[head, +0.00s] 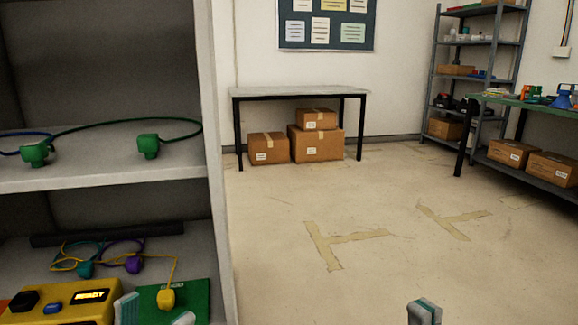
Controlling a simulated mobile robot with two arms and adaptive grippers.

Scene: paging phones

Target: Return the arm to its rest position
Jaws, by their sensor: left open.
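My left gripper (156,313) is at the bottom edge of the head view, in front of the lower shelf. Its two fingertips are apart, one on each side of a yellow plug (166,299) in the picture. The plug stands on a green board (200,292), with a yellow cable running up from it. I cannot tell whether the fingers touch it. My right gripper (424,312) shows only as a tip at the bottom edge, over open floor; the rest is cut off.
A grey shelf unit (222,200) fills the left side. A yellow box reading READY (70,308) is beside the board. Green plugs (148,146) lie on the upper shelf; teal and purple plugs (133,264) lie below. Open floor (380,215) is right, with a table (300,91) behind.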

